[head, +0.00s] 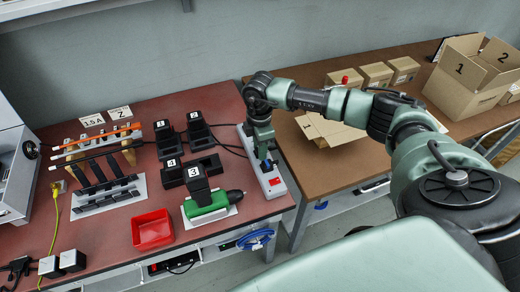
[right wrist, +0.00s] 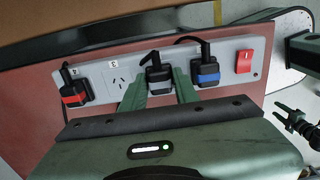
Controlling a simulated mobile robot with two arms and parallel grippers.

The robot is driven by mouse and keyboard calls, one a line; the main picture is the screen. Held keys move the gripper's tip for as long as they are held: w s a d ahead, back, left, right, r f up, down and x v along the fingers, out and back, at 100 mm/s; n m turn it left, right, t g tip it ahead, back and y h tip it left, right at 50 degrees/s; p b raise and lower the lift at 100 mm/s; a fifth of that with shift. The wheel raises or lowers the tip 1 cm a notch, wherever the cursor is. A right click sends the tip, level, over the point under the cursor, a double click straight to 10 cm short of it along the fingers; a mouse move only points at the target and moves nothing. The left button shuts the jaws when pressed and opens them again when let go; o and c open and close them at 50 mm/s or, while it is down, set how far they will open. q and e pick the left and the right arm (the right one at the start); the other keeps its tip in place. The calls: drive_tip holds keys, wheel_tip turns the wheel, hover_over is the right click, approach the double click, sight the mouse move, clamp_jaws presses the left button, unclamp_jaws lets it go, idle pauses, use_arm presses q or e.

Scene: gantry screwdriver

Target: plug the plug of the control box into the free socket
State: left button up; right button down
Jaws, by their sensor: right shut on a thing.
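A white power strip (head: 274,184) stands along the right side of the red table. In the right wrist view the strip (right wrist: 222,52) holds a black plug with a red band (right wrist: 73,92) at the left and one with a blue band (right wrist: 205,72) at the right. Between them are a free socket (right wrist: 119,79) and a plain black plug (right wrist: 155,70). My right gripper (head: 262,148) is over the strip, its two green fingers (right wrist: 159,88) shut on the plain black plug. I cannot tell if that plug is fully seated, or which cord leads to the control box. My left gripper is not in view.
A red switch (right wrist: 244,62) sits at the strip's right end. Black numbered chargers (head: 197,130), a green screwdriver (head: 208,207) and a red bin (head: 152,230) are on the red table. An open carton (head: 468,78) stands on the brown table.

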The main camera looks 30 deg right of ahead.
drive_tip(key=shift+r, duration=0.35)
drive_tip(key=shift+r+p, duration=1.9)
drive_tip(key=shift+r, duration=0.2)
